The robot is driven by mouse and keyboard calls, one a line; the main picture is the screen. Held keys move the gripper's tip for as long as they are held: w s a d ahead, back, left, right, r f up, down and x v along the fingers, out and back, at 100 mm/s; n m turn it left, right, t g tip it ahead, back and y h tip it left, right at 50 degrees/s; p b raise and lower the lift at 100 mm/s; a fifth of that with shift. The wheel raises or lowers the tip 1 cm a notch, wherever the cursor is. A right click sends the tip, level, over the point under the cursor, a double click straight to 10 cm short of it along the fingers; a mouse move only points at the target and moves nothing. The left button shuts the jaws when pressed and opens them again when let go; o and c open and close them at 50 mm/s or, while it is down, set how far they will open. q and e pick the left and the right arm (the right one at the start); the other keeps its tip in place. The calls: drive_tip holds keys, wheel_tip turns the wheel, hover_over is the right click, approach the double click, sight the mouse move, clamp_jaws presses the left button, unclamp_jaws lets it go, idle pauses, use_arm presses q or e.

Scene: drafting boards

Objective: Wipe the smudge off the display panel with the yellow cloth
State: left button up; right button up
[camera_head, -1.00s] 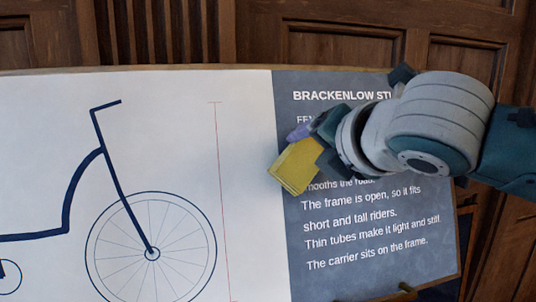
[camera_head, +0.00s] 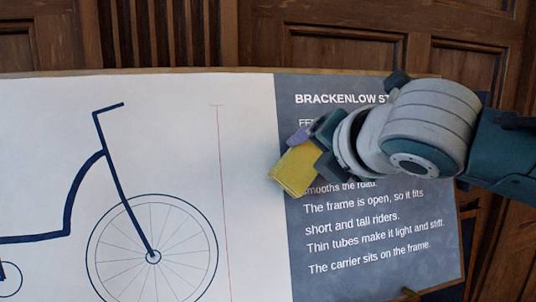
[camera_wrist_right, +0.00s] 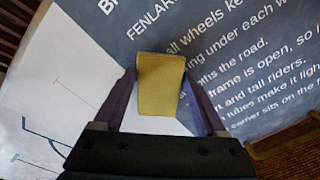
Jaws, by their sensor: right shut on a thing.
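The display panel (camera_head: 370,280) is a wide board with a white bicycle drawing on the left and a grey-blue text part on the right. My right gripper (camera_head: 314,150) is over the text part, near its border with the white part. It is shut on the yellow cloth (camera_head: 296,170), which also shows between the fingers in the right wrist view (camera_wrist_right: 160,85). The cloth hides some of the text; whether it touches the panel I cannot tell. A faint grey haze shows on the white part left of the cloth; I cannot tell whether it is the smudge or shadow. My left gripper is not in view.
Dark wooden panelling (camera_head: 345,50) stands behind the board's top edge. A small brass-coloured peg (camera_head: 408,292) shows at the lower right edge. The white part left of the cloth is clear of objects.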

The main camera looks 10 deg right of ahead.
drive_tip(key=shift+w+f, duration=0.15)
drive_tip(key=shift+w, duration=0.25)
drive_tip(key=shift+d+p, duration=0.45)
drive_tip(key=shift+d, duration=0.6)
drive_tip(key=shift+w+d+p, duration=0.1)
drive_tip(key=shift+d+p, duration=0.4)
drive_tip(key=shift+d, duration=0.3)
drive_tip(key=shift+a, duration=1.15)
drive_tip(key=shift+a+f, duration=0.1)
drive_tip(key=shift+a, duration=0.8)
drive_tip(key=shift+c, duration=0.5)
